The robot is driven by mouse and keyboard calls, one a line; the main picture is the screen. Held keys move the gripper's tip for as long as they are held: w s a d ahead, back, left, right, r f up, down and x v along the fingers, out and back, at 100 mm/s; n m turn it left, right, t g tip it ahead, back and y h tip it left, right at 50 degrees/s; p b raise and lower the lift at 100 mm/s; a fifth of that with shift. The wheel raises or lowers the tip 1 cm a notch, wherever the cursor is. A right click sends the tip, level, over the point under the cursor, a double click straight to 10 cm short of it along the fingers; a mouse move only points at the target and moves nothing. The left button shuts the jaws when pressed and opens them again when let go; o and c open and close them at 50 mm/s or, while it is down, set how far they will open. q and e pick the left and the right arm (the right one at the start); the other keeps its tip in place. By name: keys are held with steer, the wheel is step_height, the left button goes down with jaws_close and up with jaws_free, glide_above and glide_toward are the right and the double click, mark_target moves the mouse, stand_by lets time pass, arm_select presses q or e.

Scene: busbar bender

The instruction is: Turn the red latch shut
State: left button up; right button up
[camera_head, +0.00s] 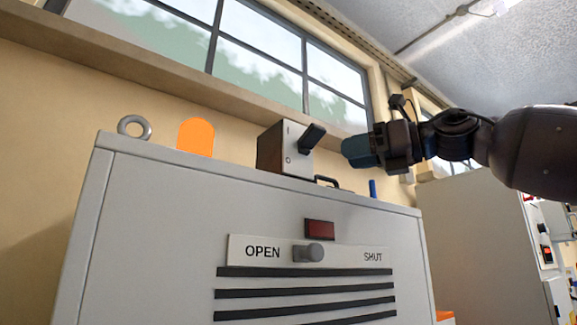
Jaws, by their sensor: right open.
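I see no clearly red latch in the head view. A grey knob (308,252) sits on a pale plate (347,254) marked OPEN on the left and SHUT on the right. The knob is about midway, slightly left of centre. A dark red rectangular block (320,230) is just above the plate; I cannot tell whether it is a lamp or part of a latch. My right gripper (352,151) comes in from the right, above the cabinet, up and right of the knob and apart from it. It is open and looks empty. My left gripper is out of view.
The grey cabinet (150,230) has dark vent slots. The lever is close to my right gripper.

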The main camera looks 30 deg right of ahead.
steer(key=shift+w+a+r+p, duration=0.1)
steer(key=shift+w+a+p, duration=0.2)
steer(key=shift+w+p, duration=0.2)
steer(key=p+x, duration=0.1)
steer(key=x, duration=0.3)
steer(key=shift+w+p, duration=0.1)
steer(key=shift+p, duration=0.2)
steer(key=p+x, duration=0.1)
steer(key=x, duration=0.2)
steer(key=shift+w+a, duration=0.1)
steer(key=shift+w, duration=0.05)
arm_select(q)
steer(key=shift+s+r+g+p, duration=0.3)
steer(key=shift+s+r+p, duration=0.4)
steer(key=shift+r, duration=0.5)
arm_select(e)
steer(key=shift+x, duration=0.9)
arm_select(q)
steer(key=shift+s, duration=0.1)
arm_select(e)
jaws_close()
